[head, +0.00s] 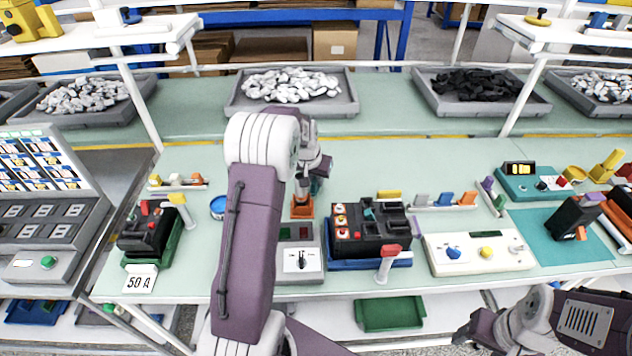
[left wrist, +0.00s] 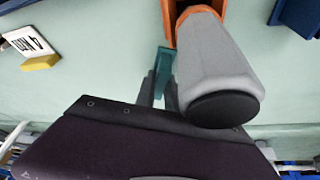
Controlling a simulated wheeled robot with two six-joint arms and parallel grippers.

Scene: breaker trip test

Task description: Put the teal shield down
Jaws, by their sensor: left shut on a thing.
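My left gripper (head: 312,190) is low over the middle of the bench, just behind an orange holder (head: 302,208). In the left wrist view its fingers (left wrist: 158,92) are shut on the teal shield (left wrist: 163,66), a small flat piece sticking out past the fingertips. In the head view only a bit of the teal shield (head: 317,184) shows, behind the wrist. A thick grey handle with a black end (left wrist: 215,70) stands in the orange holder (left wrist: 171,18), right beside the shield. Whether the shield touches the bench is hidden. Of my right arm only links show at the lower right.
A blue round tin (head: 218,208) is left of my forearm. A grey switch box (head: 303,262) and a black breaker unit on a blue tray (head: 370,264) stand in front. A rail of coloured pieces (head: 445,207) lies to the right. The bench behind the gripper is clear.

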